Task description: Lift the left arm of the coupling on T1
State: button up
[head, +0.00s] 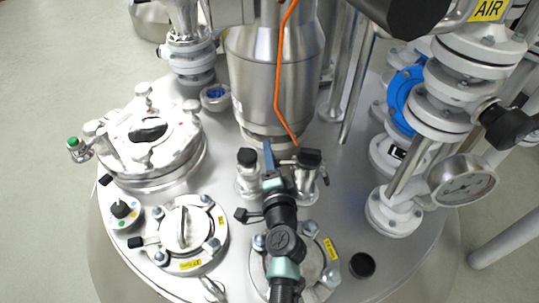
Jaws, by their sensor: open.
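Two short silver fittings with black tops stand near the middle of the vessel lid in the head view, a left one (248,182) and a right one (309,182). I cannot read a T1 mark on either, so I cannot tell which is the coupling or make out its left arm. My gripper (270,160) reaches up from the bottom edge and sits between the two fittings. It is open, and I see nothing held in it. It hides part of the lid and the near sides of the fittings. I cannot tell whether it touches either one.
A tall steel vessel with an orange cable (278,75) stands just behind. A round manway cover (150,140) is at left. Flanged covers (183,230) with yellow labels lie in front. Piping with a gauge (463,180) and a blue valve (403,97) stands at right.

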jog(key=shift+w+a, duration=0.1)
jog(key=shift+w, duration=0.4)
grip_shut()
